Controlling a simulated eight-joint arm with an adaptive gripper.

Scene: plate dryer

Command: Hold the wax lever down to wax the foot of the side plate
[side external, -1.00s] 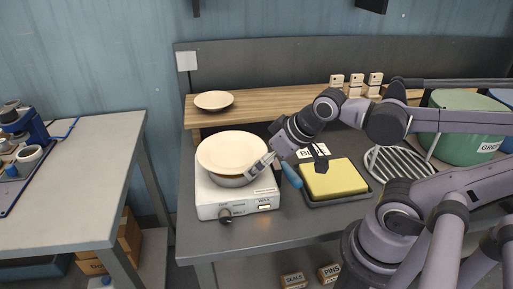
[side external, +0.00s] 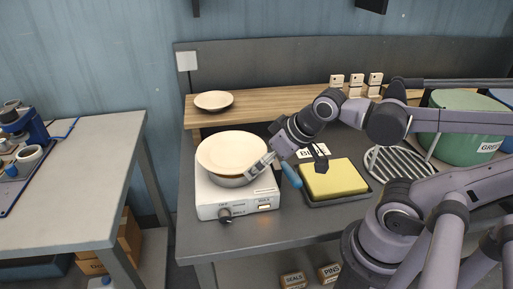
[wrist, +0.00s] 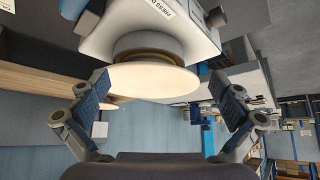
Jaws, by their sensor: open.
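The side plate (side external: 232,150), round and cream, rests over the round metal pot (side external: 229,180) of the white wax unit (side external: 207,197). My gripper (side external: 260,165) is open beside the plate's right rim; contact is unclear. In the wrist view the plate (wrist: 152,83) lies between and beyond my spread fingers (wrist: 158,77), with the pot (wrist: 146,47) behind it. A blue handle (side external: 291,173), apparently the wax lever, slants at the unit's right side. A blue part also shows at the top of the wrist view (wrist: 72,8). The plate's foot is hidden.
The unit's front has a dark knob (side external: 225,215) and a lit window (side external: 264,207). Another plate (side external: 214,101) sits on the wooden shelf (side external: 275,101) behind.

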